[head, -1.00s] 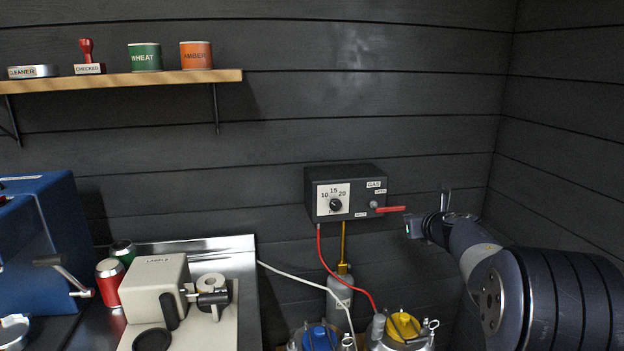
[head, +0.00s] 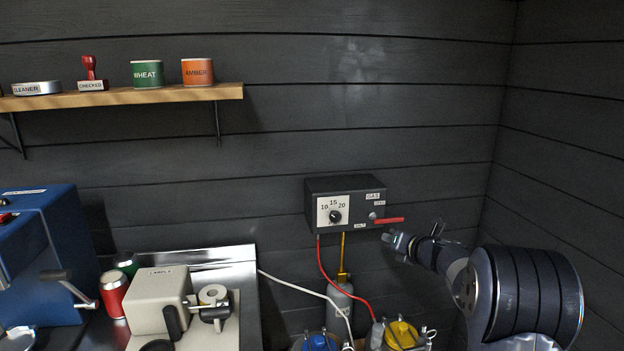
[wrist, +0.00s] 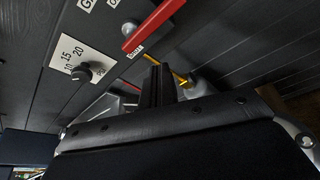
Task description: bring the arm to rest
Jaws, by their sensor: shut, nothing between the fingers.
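My gripper (head: 388,238) is at the right in the head view, just below and to the right of the gas box's red lever. In the wrist view its fingers (wrist: 158,72) are together with nothing between them. The dark gas box (head: 345,204) is on the back wall, with a dial (head: 335,216) marked 10, 15 and 20. The red lever (head: 389,220) points to the right, roughly level. The lever also shows in the wrist view (wrist: 153,25), above the fingers, and there appears apart from them.
Below the box stand a grey gas bottle (head: 340,304), a yellow-topped keg (head: 401,335) and a blue-topped one (head: 320,342), with red and white hoses. A counter with a label machine (head: 157,302) is at the left. A shelf (head: 130,97) holds tins. The right wall is near my arm.

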